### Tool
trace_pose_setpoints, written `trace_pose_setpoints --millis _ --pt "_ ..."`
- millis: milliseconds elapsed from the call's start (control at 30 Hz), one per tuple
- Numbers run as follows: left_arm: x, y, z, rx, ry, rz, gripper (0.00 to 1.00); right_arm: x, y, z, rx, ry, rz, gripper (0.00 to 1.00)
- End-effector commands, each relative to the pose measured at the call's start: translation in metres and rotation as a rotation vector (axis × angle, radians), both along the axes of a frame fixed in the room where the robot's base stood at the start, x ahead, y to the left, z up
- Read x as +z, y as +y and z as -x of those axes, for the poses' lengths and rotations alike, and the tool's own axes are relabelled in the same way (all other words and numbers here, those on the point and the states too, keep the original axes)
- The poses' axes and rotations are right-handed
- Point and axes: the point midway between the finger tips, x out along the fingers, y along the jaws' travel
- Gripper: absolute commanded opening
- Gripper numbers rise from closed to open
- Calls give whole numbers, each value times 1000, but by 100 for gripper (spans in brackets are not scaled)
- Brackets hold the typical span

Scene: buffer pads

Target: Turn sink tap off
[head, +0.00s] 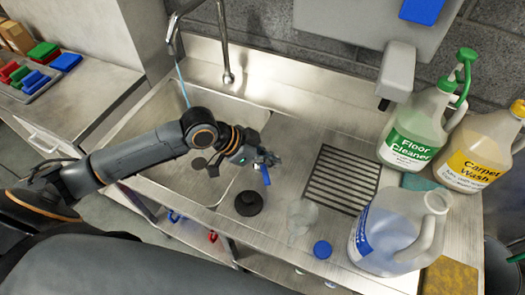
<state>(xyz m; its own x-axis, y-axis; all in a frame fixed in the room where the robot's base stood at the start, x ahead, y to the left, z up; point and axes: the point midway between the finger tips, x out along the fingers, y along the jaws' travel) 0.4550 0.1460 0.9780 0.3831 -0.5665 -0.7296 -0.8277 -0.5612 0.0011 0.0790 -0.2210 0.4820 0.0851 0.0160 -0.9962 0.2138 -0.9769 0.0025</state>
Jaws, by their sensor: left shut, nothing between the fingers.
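The metal sink tap (223,45) stands at the back of the steel sink (160,112). Its top is cut off by the upper edge of the head view, and its spout hangs over the basin at the left. A thin pale-blue stream of water (183,88) falls from the spout into the basin. I cannot make out a separate tap handle. My left arm reaches in from the left across the basin. My left gripper (267,161) is shut and empty above the counter right of the basin, in front of the tap and apart from it. My right gripper is not in view.
A black drain plug (249,203), a clear glass (301,216) and a blue cap (322,249) sit near the front edge. Floor cleaner (412,135), carpet wash (480,150) and a clear jug (390,235) crowd the right.

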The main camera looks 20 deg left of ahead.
Motion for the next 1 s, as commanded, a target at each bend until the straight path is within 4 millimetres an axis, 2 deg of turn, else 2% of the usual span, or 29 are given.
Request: trace_pose_setpoints --millis 200,300,500,1000 --pt "-27 -24 -15 -1 3 2 0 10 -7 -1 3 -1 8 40" --pt "-29 -6 -4 1 4 -5 0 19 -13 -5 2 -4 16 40" --pt "-33 9 6 0 2 -2 0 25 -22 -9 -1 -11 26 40" --pt "-35 12 8 -1 0 -1 0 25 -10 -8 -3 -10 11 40"
